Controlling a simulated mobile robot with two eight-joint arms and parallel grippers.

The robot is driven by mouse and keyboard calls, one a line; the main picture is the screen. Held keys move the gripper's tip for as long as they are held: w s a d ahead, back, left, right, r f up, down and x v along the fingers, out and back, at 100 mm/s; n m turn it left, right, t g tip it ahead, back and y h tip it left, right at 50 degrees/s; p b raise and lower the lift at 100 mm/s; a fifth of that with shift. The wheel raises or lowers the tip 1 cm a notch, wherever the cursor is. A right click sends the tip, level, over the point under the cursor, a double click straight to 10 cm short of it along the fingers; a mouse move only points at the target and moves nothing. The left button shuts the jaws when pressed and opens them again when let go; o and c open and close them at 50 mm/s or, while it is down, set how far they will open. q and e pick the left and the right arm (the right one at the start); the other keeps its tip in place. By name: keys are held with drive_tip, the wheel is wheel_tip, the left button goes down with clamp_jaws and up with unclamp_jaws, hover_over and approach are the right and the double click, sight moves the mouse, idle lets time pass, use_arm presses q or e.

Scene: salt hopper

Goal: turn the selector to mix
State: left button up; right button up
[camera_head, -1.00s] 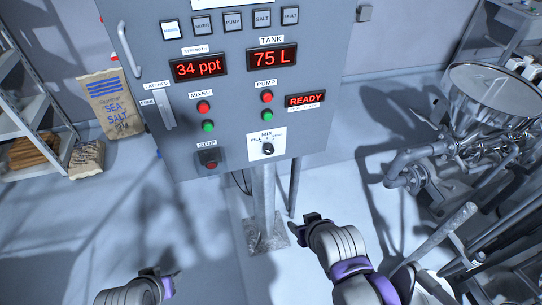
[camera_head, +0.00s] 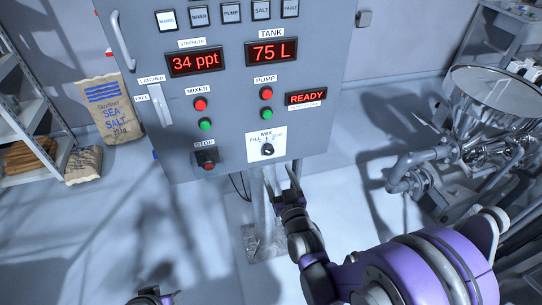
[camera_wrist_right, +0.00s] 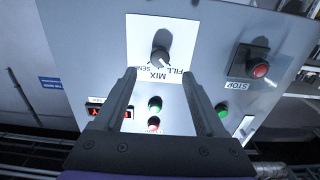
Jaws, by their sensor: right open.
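The selector (camera_head: 267,150) is a round black knob on a white plate at the lower right of the grey panel, marked FILL, MIX and SEND. In the right wrist view the knob (camera_wrist_right: 160,56) shows upside down, and its pale mark seems to point toward FILL. My right gripper (camera_head: 289,178) is just below the plate, open and empty. In the wrist view its two fingers (camera_wrist_right: 158,76) reach toward the knob, one to each side, apart from it. My left gripper (camera_head: 151,297) shows only partly at the bottom edge, and its jaws cannot be made out.
The panel has a red stop button (camera_head: 207,160), red and green mixer and pump buttons, and displays reading 34 ppt, 75 L and READY (camera_head: 306,97). Salt sacks (camera_head: 112,108) stand at left. Pipework and a hopper (camera_head: 492,92) stand at right. A post supports the panel.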

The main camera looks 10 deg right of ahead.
sight(269, 153)
drive_tip(key=w+p, duration=0.1)
drive_tip(key=w, duration=0.6)
drive_tip(key=shift+w+a, duration=0.1)
drive_tip(key=shift+w, duration=0.15)
clamp_jaws()
